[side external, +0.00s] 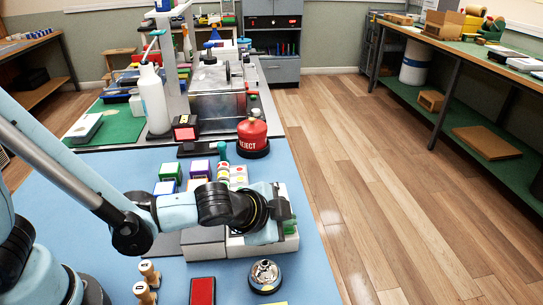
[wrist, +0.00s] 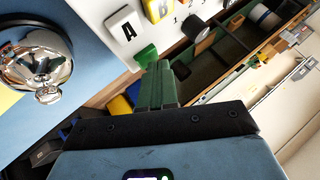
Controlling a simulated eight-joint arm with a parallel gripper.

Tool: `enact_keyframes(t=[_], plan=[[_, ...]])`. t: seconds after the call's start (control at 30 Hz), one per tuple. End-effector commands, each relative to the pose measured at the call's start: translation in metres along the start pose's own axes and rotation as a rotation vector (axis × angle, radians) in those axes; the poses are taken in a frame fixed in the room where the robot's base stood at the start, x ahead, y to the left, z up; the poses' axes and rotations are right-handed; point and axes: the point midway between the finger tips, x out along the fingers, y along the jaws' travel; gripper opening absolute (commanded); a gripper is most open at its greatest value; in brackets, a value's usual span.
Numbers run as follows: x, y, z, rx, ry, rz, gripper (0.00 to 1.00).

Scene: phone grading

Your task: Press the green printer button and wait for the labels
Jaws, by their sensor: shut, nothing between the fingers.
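My gripper (wrist: 160,72) is shut and empty, its two green fingers together. In the wrist view, a green button (wrist: 146,55) on a white panel (wrist: 158,37) shows just beside the fingertips; I cannot tell whether they touch it. In the side view, my gripper (side external: 287,208) is at the right edge of the blue table, over a white and grey unit (side external: 285,243) that looks like the printer. My wrist hides much of it, and the button cannot be made out there. No label is clearly visible.
A chrome-topped round object (side external: 265,276) stands in front of the unit and shows large in the wrist view (wrist: 35,58). A red pad (side external: 202,291) and wooden stamps (side external: 148,272) lie nearby. Coloured blocks (side external: 200,169) and a red REJECT container (side external: 252,132) stand behind.

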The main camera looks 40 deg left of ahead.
Motion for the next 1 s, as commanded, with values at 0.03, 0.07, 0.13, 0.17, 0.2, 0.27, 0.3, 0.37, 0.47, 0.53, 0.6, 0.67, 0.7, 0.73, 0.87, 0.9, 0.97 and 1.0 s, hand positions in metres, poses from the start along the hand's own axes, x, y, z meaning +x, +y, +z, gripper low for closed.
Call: enact_keyframes(t=[0.03, 0.07, 0.13, 0.17, 0.2, 0.27, 0.3, 0.37, 0.47, 0.53, 0.6, 0.67, 0.7, 0.73, 0.87, 0.9, 0.97, 1.0], plan=[[0.001, 0.0, 0.001, 0.0, -0.001, 0.0, 0.0], [0.001, 0.001, 0.001, 0.0, -0.001, 0.0, 0.0], [0.001, 0.001, 0.001, 0.0, -0.001, 0.0, 0.0], [0.001, 0.001, 0.001, 0.0, -0.001, 0.0, 0.0], [0.001, 0.001, 0.001, 0.0, -0.001, 0.0, 0.0], [0.001, 0.001, 0.001, 0.0, -0.002, 0.0, 0.0], [0.001, 0.001, 0.001, 0.0, -0.002, 0.0, 0.0], [0.001, 0.001, 0.001, -0.001, -0.002, 0.0, 0.0], [-0.001, 0.0, 0.0, -0.001, -0.002, 0.001, 0.0], [-0.002, -0.002, -0.001, -0.001, -0.002, 0.001, 0.0], [-0.005, -0.003, -0.003, -0.001, -0.002, 0.001, 0.0], [-0.007, -0.005, -0.004, 0.0, -0.002, 0.0, 0.0], [-0.009, -0.006, -0.005, 0.0, -0.002, 0.0, 0.0], [-0.01, -0.007, -0.006, 0.0, -0.002, 0.0, 0.0], [-0.012, -0.009, -0.008, 0.0, -0.001, 0.0, 0.0], [-0.012, -0.009, -0.008, 0.0, -0.001, 0.0, 0.0], [-0.012, -0.009, -0.008, 0.0, -0.001, 0.0, 0.0], [-0.012, -0.009, -0.008, 0.0, -0.001, 0.0, 0.0]])
